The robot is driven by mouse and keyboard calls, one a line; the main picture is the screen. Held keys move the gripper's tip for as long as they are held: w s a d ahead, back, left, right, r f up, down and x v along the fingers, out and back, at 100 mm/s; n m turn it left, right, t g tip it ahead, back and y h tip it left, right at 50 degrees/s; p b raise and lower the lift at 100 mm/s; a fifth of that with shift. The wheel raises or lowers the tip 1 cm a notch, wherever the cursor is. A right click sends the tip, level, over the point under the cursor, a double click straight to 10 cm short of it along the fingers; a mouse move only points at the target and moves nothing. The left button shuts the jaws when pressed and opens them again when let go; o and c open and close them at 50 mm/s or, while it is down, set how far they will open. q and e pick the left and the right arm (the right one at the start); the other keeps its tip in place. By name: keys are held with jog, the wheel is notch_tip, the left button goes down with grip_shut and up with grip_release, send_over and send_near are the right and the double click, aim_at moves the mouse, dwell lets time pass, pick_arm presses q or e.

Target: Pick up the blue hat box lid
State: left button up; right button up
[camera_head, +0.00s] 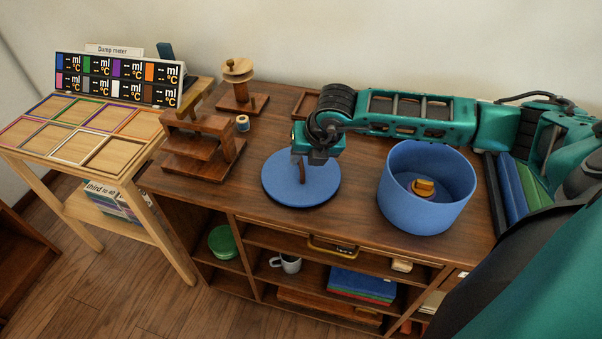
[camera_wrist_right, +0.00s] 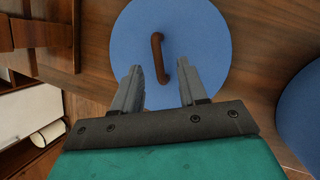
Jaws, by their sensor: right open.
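The blue hat box lid (camera_head: 317,190) is a round flat disc lying on the wooden cabinet top, with a brown handle standing up in its middle. It also shows in the right wrist view (camera_wrist_right: 205,40), with its brown handle (camera_wrist_right: 157,52). My right gripper (camera_head: 303,160) is above the lid, pointing down close to the handle. In the right wrist view its two fingers (camera_wrist_right: 160,80) are apart and empty, with the handle ahead between them. The open blue hat box (camera_head: 418,205) stands to the right of the lid with a yellow-brown object inside. My left gripper is not in view.
A wooden stepped stand (camera_head: 200,145), a small spool (camera_head: 242,123) and a wooden post stand (camera_head: 241,90) are left of the lid. Upright books (camera_head: 517,190) stand at the right end. My right arm spans the back of the cabinet top.

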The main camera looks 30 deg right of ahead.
aim_at(302, 164)
jog(key=x, duration=0.3)
jog(key=shift+f, duration=0.1)
grip_shut()
dwell(0.4)
